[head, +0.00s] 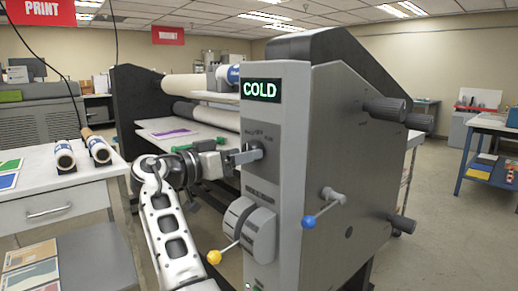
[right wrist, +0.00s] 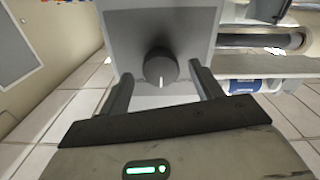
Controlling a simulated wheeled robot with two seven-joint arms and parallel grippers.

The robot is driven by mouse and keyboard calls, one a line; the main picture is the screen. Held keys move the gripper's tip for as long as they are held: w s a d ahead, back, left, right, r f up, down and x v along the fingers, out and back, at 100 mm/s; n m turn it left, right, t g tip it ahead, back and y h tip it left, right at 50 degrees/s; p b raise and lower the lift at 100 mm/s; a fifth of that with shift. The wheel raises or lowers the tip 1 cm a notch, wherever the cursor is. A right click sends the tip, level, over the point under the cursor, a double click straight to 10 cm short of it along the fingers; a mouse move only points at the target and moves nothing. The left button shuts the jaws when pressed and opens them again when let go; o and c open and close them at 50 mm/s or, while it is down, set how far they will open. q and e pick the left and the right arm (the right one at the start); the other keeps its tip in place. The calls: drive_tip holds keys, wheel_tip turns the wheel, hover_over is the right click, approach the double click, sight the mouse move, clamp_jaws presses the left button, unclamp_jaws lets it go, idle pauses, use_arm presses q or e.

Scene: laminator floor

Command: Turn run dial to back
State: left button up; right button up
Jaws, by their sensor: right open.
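The run dial (right wrist: 160,68) is a round black knob with a white pointer mark on the grey control panel. In the right wrist view its mark points down toward my gripper's palm. My right gripper (right wrist: 161,80) is open, with one finger on each side of the dial and visible gaps between. In the head view the right gripper (head: 249,155) reaches the upper panel face from the left and partly hides the dial. The dial's labels are too small to read. My left gripper is not in view.
The laminator's grey control column (head: 290,150) carries a green "COLD" display (head: 261,91). Below are a grey drum with a yellow-knobbed lever (head: 214,257) and a blue-knobbed lever (head: 308,222) on the side. A white table (head: 60,190) with rolls stands at left.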

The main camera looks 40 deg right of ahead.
drive_tip(key=shift+w+d, duration=0.1)
drive_tip(key=shift+d, duration=0.95)
drive_tip(key=c, duration=1)
